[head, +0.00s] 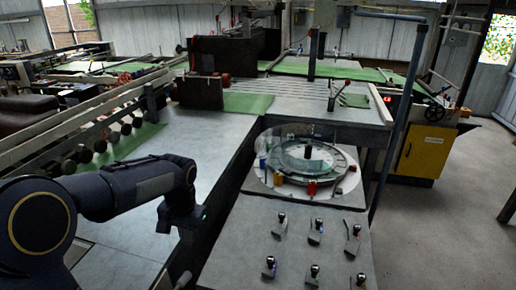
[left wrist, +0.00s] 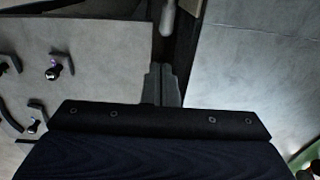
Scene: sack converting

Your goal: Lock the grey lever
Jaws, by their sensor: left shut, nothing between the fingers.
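Several small levers with dark knobs stand in two rows on the grey panel (head: 240,250): a back row with a left lever (head: 281,221), a middle lever (head: 317,226) and a right lever (head: 353,239), and a front row with a left lever (head: 269,266). I cannot tell which one is the grey lever. My left gripper shows in the left wrist view (left wrist: 163,84), shut and empty, over the dark gap beside the panel. It is apart from the levers. My right gripper is out of view.
A round dial with a clear cover (head: 308,160) and coloured blocks sits behind the levers. A flat grey table (head: 150,225) lies left of the dark gap. A blue post (head: 395,120) rises at the right. A yellow cabinet (head: 424,152) stands beyond open floor.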

